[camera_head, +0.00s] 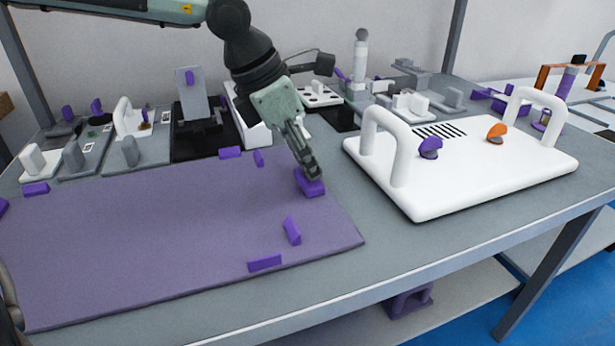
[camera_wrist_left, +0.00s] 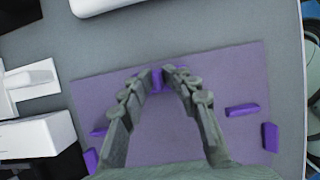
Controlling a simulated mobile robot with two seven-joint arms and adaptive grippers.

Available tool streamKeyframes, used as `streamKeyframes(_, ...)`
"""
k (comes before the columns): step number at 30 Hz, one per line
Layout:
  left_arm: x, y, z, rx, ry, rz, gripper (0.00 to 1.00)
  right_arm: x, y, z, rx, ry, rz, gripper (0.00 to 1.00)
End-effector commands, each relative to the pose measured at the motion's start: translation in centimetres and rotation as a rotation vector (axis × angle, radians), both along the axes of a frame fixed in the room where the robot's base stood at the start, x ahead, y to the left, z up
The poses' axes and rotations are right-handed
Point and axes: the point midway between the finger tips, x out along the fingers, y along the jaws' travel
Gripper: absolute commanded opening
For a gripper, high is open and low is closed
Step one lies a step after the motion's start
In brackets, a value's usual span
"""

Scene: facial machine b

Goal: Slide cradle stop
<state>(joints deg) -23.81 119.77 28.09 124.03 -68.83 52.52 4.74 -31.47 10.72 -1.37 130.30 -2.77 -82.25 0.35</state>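Several small purple blocks lie on or at the edge of the purple mat (camera_head: 150,215); I cannot tell by looks alone which is the cradle stop. One purple block (camera_head: 310,187) is at the mat's right edge, under my left gripper (camera_head: 313,172). In the left wrist view this block (camera_wrist_left: 157,80) sits between the two fingertips (camera_wrist_left: 161,73), which are close together and appear to touch its sides. The fingers hide part of it. Two other blocks lie nearer the front: a tilted one (camera_head: 291,231) and a flat one (camera_head: 264,263).
A white board with two handles (camera_head: 480,180), a purple knob (camera_head: 430,147) and an orange knob (camera_head: 496,132) stands to the right. Grey and white fixtures line the table's back. Bare grey table (camera_head: 365,270) lies in front of the board.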

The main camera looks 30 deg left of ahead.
Motion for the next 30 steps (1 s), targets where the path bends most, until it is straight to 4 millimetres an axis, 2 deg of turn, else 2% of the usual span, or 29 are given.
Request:
streamKeyframes(1, -0.8, 0.2, -1.3, 0.009, 0.034, 0.001, 0.22, 0.0, 0.0, -0.2, 0.0, 0.0, 0.0, 0.4)
streamKeyframes(14, -0.7, 0.3, -1.1, 0.009, 0.033, 0.001, 0.22, 0.0, 0.0, 0.0, 0.0, 0.0, 0.0, 0.4)
streamKeyframes(17, -0.7, 0.3, -0.6, 0.01, 0.033, 0.002, 0.22, 0.0, 0.0, 0.3, 0.0, 0.0, 0.0, 0.4)
streamKeyframes(30, -0.4, 0.2, 4.2, 0.007, 0.018, 0.003, 0.22, 0.0, 0.0, 2.5, 0.0, 0.0, 0.0, 0.4)
